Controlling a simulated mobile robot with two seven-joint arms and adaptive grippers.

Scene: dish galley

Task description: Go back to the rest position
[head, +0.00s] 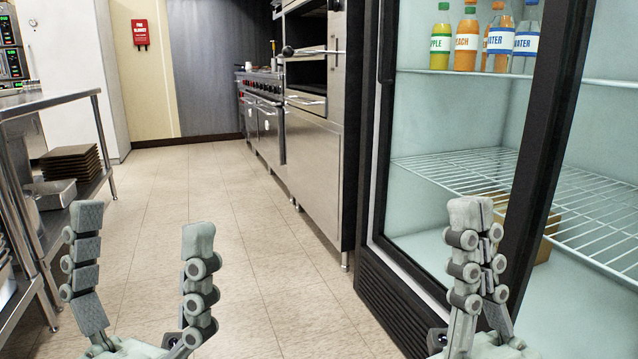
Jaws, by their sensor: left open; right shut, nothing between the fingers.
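My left gripper (142,228) is open and empty, upright above the tiled floor at the lower left. Its two fingers stand well apart with only floor between them. My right gripper (476,222) is shut and empty at the lower right, with its fingers together. In the picture it overlaps the dark door frame and lower part of the fridge (545,150). I cannot tell how far it is from the fridge. The arms behind both grippers are mostly out of view.
Bottles (467,42) stand on the fridge's upper shelf; a box (543,250) sits below the wire shelf (590,205). A steel table (50,99) with stacked brown trays (72,165) is at left. Steel ovens (318,150) line the right. The tiled floor (195,190) between is clear.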

